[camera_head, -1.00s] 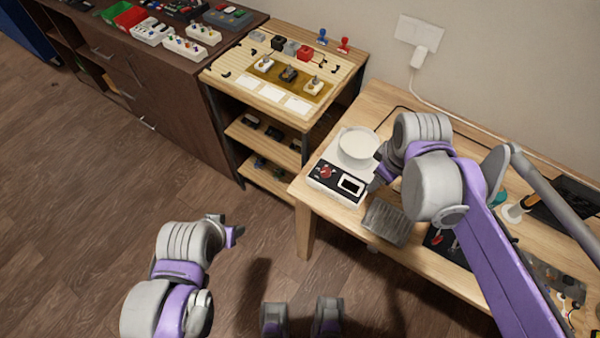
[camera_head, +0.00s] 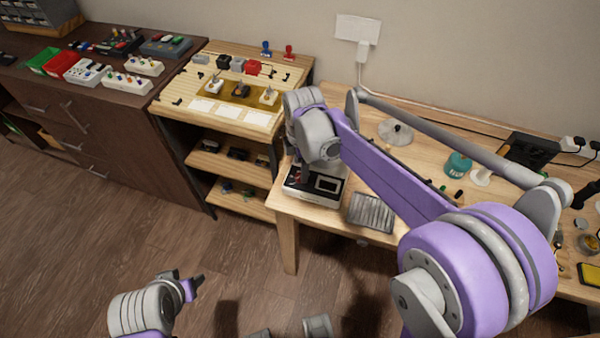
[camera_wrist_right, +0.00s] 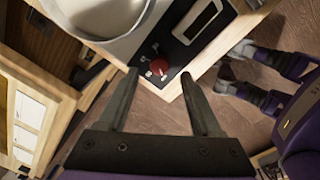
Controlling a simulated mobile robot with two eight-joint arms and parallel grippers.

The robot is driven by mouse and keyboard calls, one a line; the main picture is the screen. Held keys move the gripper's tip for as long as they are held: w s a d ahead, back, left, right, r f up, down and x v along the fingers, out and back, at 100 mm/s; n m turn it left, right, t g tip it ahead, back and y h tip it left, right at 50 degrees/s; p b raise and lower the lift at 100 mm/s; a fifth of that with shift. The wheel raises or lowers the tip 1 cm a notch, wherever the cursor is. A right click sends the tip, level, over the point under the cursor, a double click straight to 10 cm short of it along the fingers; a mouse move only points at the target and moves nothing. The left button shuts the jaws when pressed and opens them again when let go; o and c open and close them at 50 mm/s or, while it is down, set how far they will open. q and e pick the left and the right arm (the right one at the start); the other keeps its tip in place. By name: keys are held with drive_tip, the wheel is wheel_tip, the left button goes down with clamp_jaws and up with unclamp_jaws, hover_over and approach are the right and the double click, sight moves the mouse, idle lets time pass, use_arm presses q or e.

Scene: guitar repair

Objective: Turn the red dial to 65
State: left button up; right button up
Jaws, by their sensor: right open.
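The red dial (camera_wrist_right: 159,67) sits on the black front panel of a white device (camera_head: 328,198) at the left end of the workbench. In the head view my right arm covers most of the dial and the round vessel on the device. The right wrist view shows this pale round vessel (camera_wrist_right: 95,35) beside the panel. My right gripper (camera_wrist_right: 158,76) is open, with its fingers pointing at the panel and the dial between their tips in that view. Contact cannot be made out. My left gripper (camera_head: 197,284) is low at the left, away from the bench; its opening is unclear.
A ribbed grey tray (camera_head: 371,213) lies just right of the device. A wooden stand with switches (camera_head: 238,90) is to the left, beside a dark cabinet (camera_head: 110,150). A teal jar (camera_head: 457,165) and tools occupy the bench farther right.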

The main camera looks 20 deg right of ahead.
drive_tip(key=shift+w+f, duration=0.1)
drive_tip(key=shift+f, duration=1.65)
clamp_jaws()
